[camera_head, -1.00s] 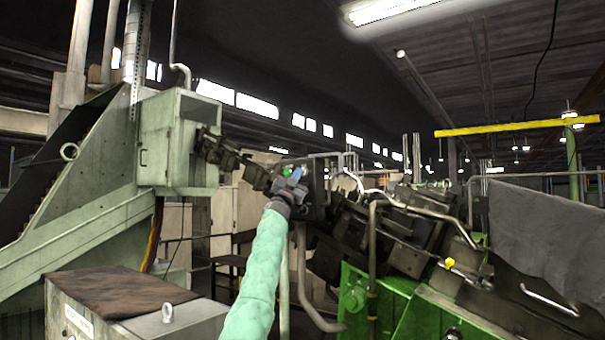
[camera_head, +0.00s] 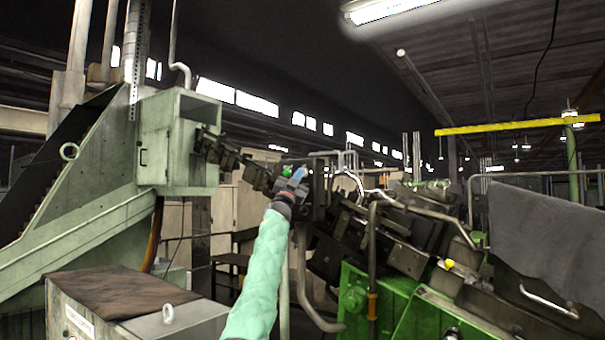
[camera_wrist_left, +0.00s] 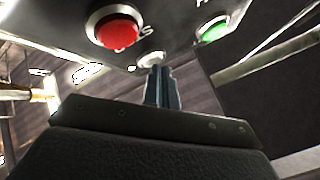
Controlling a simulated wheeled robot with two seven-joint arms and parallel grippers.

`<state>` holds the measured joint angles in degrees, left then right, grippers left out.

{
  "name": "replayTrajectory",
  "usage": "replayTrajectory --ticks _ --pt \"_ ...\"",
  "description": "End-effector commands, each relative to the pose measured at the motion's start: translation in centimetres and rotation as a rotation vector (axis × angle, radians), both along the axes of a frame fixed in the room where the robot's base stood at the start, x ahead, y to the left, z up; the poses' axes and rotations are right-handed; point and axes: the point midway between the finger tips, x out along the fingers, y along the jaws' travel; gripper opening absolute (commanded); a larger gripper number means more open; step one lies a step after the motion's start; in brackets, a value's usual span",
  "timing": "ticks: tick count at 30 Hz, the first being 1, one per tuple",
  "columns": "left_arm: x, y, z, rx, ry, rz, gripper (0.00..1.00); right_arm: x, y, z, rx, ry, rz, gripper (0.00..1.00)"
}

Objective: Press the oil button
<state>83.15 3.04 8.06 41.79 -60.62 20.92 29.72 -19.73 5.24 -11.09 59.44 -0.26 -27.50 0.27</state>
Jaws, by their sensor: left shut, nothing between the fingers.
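A control panel (camera_head: 318,190) stands at the centre of the head view. My left gripper (camera_head: 299,172) is at its face, with its blue-grey fingers pointing up. In the left wrist view, the shut, empty fingers (camera_wrist_left: 157,75) reach a pale round button (camera_wrist_left: 150,60). The tips overlap its lower edge; I cannot tell whether they touch it. A red button (camera_wrist_left: 118,30) is to the upper left and a green button (camera_wrist_left: 213,30) to the upper right. The labels are only partly visible, so I cannot read which button is oil. My right gripper is not in view.
A dark metal chute (camera_head: 235,160) runs left from the panel to a grey-green cabinet (camera_head: 178,140). Green machinery (camera_head: 400,305) with pipes stands to the right, partly under a grey cloth (camera_head: 550,235). A grey box (camera_head: 140,310) stands at the lower left.

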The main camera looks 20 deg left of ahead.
Motion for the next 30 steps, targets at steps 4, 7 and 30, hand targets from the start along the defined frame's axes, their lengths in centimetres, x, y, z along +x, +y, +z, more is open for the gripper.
replayTrajectory --ticks 4,7,30 --pt "0.1 0.0 0.0 -0.001 0.000 -0.001 0.00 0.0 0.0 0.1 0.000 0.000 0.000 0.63" --pt "0.1 0.0 0.0 0.000 0.000 0.000 0.00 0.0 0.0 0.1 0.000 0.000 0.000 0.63" --pt "-1.6 0.6 0.0 0.000 0.000 0.000 0.00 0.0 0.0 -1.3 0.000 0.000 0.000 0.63"
